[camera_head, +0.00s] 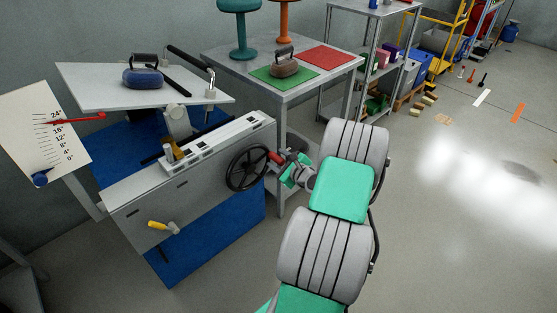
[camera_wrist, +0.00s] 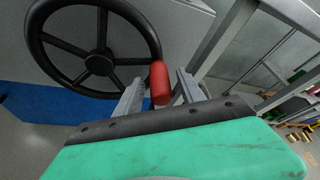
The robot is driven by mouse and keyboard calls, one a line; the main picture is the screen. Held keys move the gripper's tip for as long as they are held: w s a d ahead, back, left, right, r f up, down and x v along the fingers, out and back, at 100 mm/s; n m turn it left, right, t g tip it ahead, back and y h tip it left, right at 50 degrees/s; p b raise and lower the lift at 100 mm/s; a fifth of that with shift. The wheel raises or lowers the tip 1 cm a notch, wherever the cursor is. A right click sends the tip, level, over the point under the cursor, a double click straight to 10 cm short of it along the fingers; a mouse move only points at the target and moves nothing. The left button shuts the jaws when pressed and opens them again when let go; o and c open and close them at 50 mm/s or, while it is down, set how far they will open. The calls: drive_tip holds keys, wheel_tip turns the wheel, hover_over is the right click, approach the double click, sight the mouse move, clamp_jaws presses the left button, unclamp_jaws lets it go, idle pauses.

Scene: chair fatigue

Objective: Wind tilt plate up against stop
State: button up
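A red pointer (camera_head: 80,117) reaches the upper part of the angle scale (camera_head: 45,140), near the 24 end. A black handwheel (camera_head: 247,167) is on the machine's right end; it also shows in the wrist view (camera_wrist: 98,62). Its red handle (camera_wrist: 160,83) stands between the fingers of my gripper (camera_wrist: 160,88). Slim gaps seem to show on both sides of the handle. I cannot make out the stop.
A table leg stands close to the right of my gripper. A yellow handle (camera_head: 162,227) sticks out of the machine's front.

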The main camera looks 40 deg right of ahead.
drive_tip(key=p+v, duration=0.1)
drive_tip(key=v, duration=0.7)
drive_tip(key=shift+w, duration=0.1)
drive_tip(key=w+a+r+n+g+y+p, duration=0.25)
drive_tip(key=a+r+n+p, duration=0.35)
drive_tip(key=a+n, duration=0.4)
drive_tip(key=w+a+r+n+g+y+p, duration=0.2)
drive_tip(key=a+r+n+g+p, duration=0.2)
drive_tip(key=a+r+n, duration=0.7)
drive_tip(key=s+a+r+n+g+h+p, duration=0.2)
drive_tip(key=s+a+r+n+g+p, duration=0.2)
drive_tip(key=s+a+r+n+p, duration=0.3)
drive_tip(key=s+a+r+n, duration=0.3)
drive_tip(key=s+a+r, duration=0.2)
drive_tip(key=s+a, duration=0.2)
drive_tip(key=shift+s+n+p, duration=0.35)
drive_tip(key=shift+s+n, duration=0.05)
drive_tip(key=shift+s, duration=0.1)
